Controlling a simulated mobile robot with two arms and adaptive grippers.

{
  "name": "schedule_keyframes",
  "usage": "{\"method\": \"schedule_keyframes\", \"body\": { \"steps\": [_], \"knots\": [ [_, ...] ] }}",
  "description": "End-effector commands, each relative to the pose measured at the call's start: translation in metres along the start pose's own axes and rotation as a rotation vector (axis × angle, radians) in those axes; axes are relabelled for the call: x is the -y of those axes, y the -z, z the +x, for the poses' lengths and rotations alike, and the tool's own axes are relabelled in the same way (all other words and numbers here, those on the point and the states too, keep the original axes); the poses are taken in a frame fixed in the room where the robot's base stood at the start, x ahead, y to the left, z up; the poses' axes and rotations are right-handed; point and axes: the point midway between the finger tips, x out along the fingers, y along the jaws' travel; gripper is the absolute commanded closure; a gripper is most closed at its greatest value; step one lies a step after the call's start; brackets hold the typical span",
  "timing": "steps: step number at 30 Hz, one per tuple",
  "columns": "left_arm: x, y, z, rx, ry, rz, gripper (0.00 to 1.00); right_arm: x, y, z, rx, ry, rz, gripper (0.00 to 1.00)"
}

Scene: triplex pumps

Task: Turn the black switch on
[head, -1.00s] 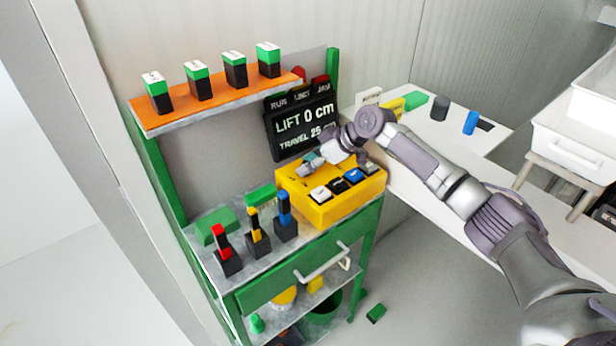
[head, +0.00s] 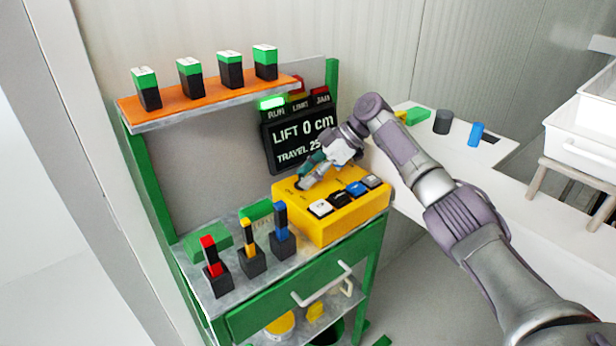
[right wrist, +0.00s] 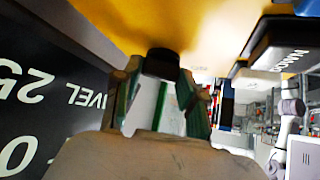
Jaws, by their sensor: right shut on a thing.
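The yellow control box (head: 320,227) stands on the green bench. My right gripper (head: 305,181) reaches down to the back left of its top, behind the row of buttons. In the right wrist view, the black switch (right wrist: 162,62) sits on the yellow face between the fingertips of my right gripper (right wrist: 160,78), which is shut on it. In the head view the fingers mostly hide this switch. The display board (head: 297,134) reads "LIFT 0 cm", and its green RUN lamp (head: 271,103) is lit. My left gripper is not in view.
White, black (head: 340,198), blue and grey buttons line the box front. Red, yellow and blue-topped black blocks (head: 252,260) stand left of the box. An orange shelf (head: 205,101) with several green-black blocks is above. A white table (head: 460,155) lies right.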

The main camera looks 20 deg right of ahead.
Motion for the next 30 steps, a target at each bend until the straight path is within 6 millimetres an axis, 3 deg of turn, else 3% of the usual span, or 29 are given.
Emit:
{"method": "schedule_keyframes", "body": {
  "steps": [8, 9, 13, 23, 30],
  "knots": [
    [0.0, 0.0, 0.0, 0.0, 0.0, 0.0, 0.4, 0.001, -0.001, 0.002, 0.004, 0.004, -0.002, 0.93],
    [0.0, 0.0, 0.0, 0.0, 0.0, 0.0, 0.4, 0.001, -0.001, 0.002, 0.004, 0.004, -0.002, 0.55],
    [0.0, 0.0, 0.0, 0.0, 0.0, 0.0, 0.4, 0.001, -0.001, 0.001, 0.004, 0.003, -0.001, 0.34],
    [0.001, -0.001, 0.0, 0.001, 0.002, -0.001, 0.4, 0.0, 0.0, -0.001, 0.002, 0.001, 0.0, 0.33],
    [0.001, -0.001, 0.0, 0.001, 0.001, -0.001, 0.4, -0.001, -0.001, -0.034, 0.002, -0.003, 0.0, 0.33]
  ]
}}
